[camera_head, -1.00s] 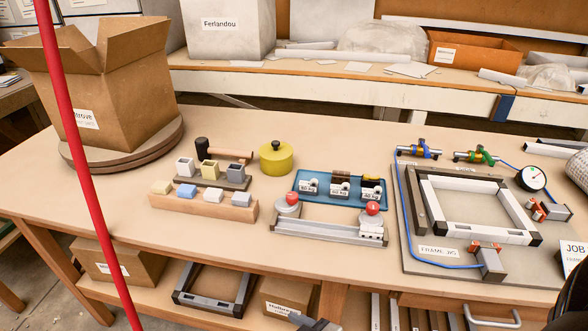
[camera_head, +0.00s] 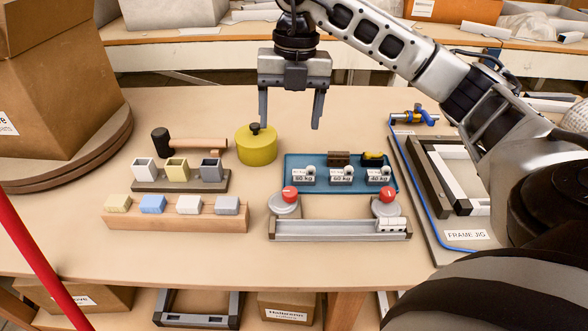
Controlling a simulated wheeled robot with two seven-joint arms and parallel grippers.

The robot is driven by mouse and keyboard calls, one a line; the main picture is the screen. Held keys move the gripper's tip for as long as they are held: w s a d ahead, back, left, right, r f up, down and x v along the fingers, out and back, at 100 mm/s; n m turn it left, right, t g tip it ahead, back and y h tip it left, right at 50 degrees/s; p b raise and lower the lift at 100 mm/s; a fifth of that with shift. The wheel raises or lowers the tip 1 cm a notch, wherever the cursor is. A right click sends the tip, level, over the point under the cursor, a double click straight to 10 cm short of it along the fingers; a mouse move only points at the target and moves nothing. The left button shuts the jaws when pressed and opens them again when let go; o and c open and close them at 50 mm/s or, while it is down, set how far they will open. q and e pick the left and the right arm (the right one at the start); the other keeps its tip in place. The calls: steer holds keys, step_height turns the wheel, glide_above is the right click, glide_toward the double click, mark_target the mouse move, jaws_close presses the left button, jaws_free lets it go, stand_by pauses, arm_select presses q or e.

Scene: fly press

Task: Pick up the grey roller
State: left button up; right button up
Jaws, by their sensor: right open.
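No piece is plainly a roller. A grey rounded block (camera_head: 228,206) sits at the right end of a wooden rack (camera_head: 175,224), beside a white block (camera_head: 189,205), a blue block (camera_head: 152,204) and a cream block (camera_head: 118,203). Behind it, a grey square cup (camera_head: 211,169) stands on a dark base. My right gripper (camera_head: 290,124) is open and empty, fingers pointing down. It hangs in the air behind the blue tray, its left finger close to the yellow pot in the picture. It is right of and farther back than the grey block. My left gripper is out of view.
The yellow pot (camera_head: 257,146), a hammer (camera_head: 188,143), the blue tray (camera_head: 288,172) with labelled weights and a grey rail fixture (camera_head: 340,230) with red knobs stand close together. A frame jig (camera_head: 466,235) lies at right. The table's front strip is clear.

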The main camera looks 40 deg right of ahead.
steer(key=d+r+h, duration=0.1)
steer(key=d, duration=0.1)
steer(key=m+b, duration=0.1)
steer(key=b, duration=0.1)
glide_above(304, 172)
steer(key=f, duration=1)
steer(key=shift+a, duration=0.25)
steer(key=shift+d+f, duration=0.15)
steer(key=shift+f, duration=1.25)
steer(key=shift+d+f, duration=0.1)
steer(key=shift+f, duration=1.25)
steer(key=c, duration=1)
